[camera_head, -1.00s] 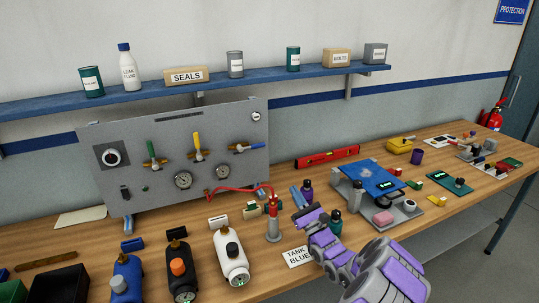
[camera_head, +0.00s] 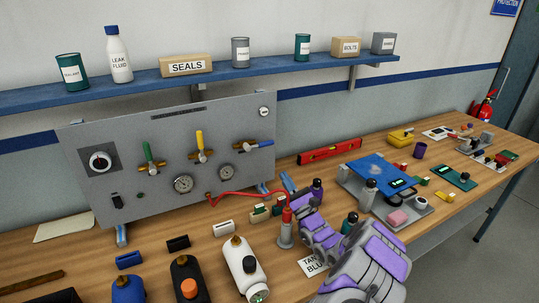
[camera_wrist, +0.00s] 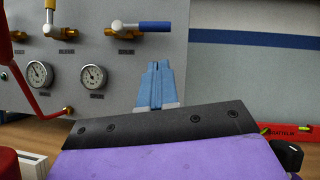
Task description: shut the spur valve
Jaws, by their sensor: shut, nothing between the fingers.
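A grey panel (camera_head: 215,130) stands on the bench with three brass valves. The green handle (camera_head: 147,151) and yellow handle (camera_head: 200,141) point up. The blue handle (camera_head: 260,143) lies level, pointing right; it also shows in the wrist view (camera_wrist: 155,27). My gripper (camera_head: 286,178) is shut and empty, right of the panel's lower corner. In the wrist view its blue fingertips (camera_wrist: 158,68) are together, below the blue handle and apart from it.
Two gauges (camera_head: 183,183) and a red hose (camera_head: 240,195) sit low on the panel. A red-topped cylinder (camera_head: 286,228) and small bottles (camera_head: 317,188) stand close to my arm. Several bottles, including a white one (camera_head: 243,265), stand in front. A shelf (camera_head: 210,81) runs above.

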